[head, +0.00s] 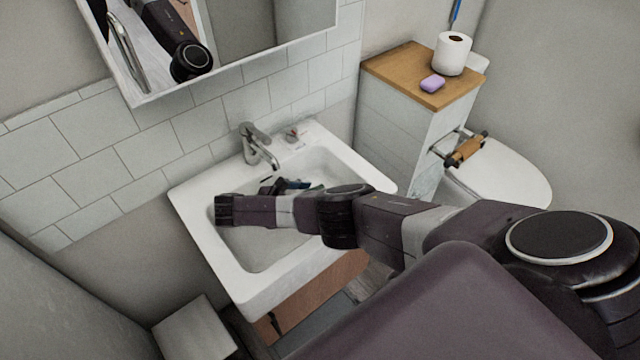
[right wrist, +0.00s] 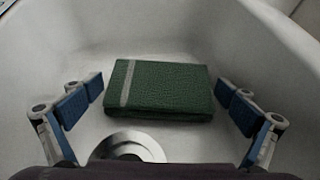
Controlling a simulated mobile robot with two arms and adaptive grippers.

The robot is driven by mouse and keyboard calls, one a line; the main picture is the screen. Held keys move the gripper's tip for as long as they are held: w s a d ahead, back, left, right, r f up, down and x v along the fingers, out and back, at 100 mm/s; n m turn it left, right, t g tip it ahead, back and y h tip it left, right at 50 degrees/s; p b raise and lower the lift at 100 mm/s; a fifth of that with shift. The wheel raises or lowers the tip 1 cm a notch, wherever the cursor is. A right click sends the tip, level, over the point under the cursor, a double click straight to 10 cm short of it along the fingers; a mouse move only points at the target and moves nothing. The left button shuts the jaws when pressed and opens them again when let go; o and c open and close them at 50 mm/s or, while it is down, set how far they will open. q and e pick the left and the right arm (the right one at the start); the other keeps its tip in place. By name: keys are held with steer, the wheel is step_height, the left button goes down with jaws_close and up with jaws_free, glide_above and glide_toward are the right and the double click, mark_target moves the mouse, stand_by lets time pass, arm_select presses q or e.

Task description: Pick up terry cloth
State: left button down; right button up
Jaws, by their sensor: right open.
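In the right wrist view, a folded dark green terry cloth (right wrist: 160,90) with a pale stripe near its left end lies flat in the white sink basin, just beyond the drain. My right gripper (right wrist: 168,97) is open, with one blue-padded finger on each side of the cloth and room between them and it. The fingers look apart from the cloth. In the head view my right arm reaches over the sink (head: 252,283), and its gripper (head: 283,186) is partly hidden behind the arm. The cloth is mostly hidden there. My left gripper does not show.
A faucet (head: 259,146) stands at the back of the sink, below a mirror cabinet (head: 235,65). The basin walls rise around the gripper. The metal drain (right wrist: 130,146) is near it. To the right are a wooden-topped cabinet with a toilet roll (head: 452,54) and a purple soap (head: 432,84).

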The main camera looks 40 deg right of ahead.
steer(key=shift+d, duration=0.1)
steer(key=c, duration=0.9)
steer(key=v, duration=1.6)
steer(key=shift+r, duration=0.15)
steer(key=shift+c, duration=0.2)
